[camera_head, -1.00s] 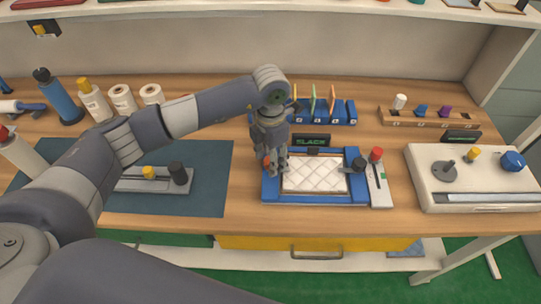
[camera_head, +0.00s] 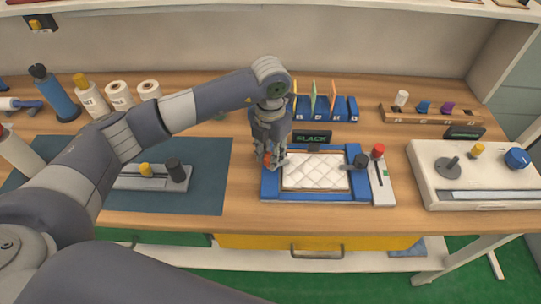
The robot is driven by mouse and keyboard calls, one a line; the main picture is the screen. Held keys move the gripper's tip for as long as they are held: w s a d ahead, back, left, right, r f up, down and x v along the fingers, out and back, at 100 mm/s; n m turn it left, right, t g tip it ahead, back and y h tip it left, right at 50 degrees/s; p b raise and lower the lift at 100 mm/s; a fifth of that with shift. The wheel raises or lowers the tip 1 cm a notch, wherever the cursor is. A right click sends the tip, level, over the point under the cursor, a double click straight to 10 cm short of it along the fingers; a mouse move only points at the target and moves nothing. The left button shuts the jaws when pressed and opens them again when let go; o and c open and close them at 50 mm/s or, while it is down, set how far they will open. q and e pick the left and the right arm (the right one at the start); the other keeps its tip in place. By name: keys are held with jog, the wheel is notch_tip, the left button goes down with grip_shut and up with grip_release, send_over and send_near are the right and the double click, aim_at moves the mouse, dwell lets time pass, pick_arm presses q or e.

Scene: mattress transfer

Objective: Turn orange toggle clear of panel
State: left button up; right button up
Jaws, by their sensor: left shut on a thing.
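A blue frame (camera_head: 329,197) lies on the wooden bench, around a white quilted panel (camera_head: 315,172). My left gripper (camera_head: 270,160) points down at the frame's left edge and is shut on the small orange toggle (camera_head: 266,159), which is mostly hidden by the fingers. From this view I cannot tell the toggle's angle to the panel. A dark clamp knob (camera_head: 361,160) sits at the frame's right edge. A small sign (camera_head: 313,138) behind the frame shows green letters like "SLACK". My right gripper is not in view.
A grey unit with a red knob (camera_head: 378,150) adjoins the frame on the right. A white control box (camera_head: 470,170) stands further right. A blue card rack (camera_head: 340,108) is behind. A dark mat (camera_head: 205,180) with a grey fixture lies left, under my arm.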

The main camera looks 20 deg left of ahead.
pick_arm(q)
jog(key=n+b, duration=0.1)
jog(key=n, duration=0.2)
jog(key=shift+n+b, duration=0.3)
jog(key=shift+n, duration=0.1)
jog(key=n+b, duration=0.1)
jog(key=n, duration=0.2)
jog(key=shift+n, duration=0.3)
jog(key=n+b, duration=0.1)
jog(key=n, duration=0.2)
jog(key=shift+n+b, duration=0.35)
jog(key=shift+n, duration=1.45)
jog(key=o, duration=1.1)
